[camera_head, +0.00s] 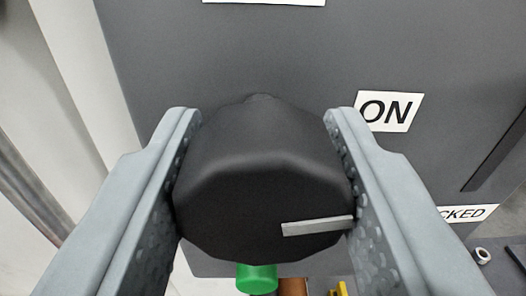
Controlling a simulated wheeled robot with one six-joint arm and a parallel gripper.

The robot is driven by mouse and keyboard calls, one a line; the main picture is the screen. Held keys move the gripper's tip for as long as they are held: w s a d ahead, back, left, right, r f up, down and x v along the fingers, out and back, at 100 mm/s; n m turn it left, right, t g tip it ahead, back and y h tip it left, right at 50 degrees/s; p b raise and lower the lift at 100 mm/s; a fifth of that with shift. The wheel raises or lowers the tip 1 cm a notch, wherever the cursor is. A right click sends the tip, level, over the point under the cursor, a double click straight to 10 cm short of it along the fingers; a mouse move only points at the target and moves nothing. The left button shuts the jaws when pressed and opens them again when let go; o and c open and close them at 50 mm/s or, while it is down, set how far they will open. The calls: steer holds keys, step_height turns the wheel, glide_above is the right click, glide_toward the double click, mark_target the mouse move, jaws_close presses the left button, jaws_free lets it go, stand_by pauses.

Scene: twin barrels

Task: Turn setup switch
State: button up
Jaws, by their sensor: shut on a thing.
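The setup switch (258,185) is a large black, many-sided knob on a dark grey panel (240,45). A light grey marker bar (318,226) on its face points to the right and very slightly up. My gripper (262,130) has its two grey fingers on the left and right sides of the knob and is shut on it. A white "ON" label (388,110) is on the panel at the upper right of the knob. The knob hides the panel behind it.
A partly hidden label ending in "CKED" (464,213) is at the right, below a dark slot (494,152). A green part (257,279) shows below the knob. A yellow object (339,289) and a white ring-shaped item (481,256) are lower right. A metal pipe (30,190) runs at the left.

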steer(key=n, duration=0.4)
steer(key=shift+n, duration=0.3)
steer(key=n, duration=0.3)
steer(key=shift+n, duration=0.4)
steer(key=n, duration=0.4)
steer(key=shift+f, duration=0.1)
steer(key=shift+n, duration=1.8)
steer(key=o, duration=1)
steer(key=shift+a, duration=0.1)
steer(key=shift+c, duration=0.2)
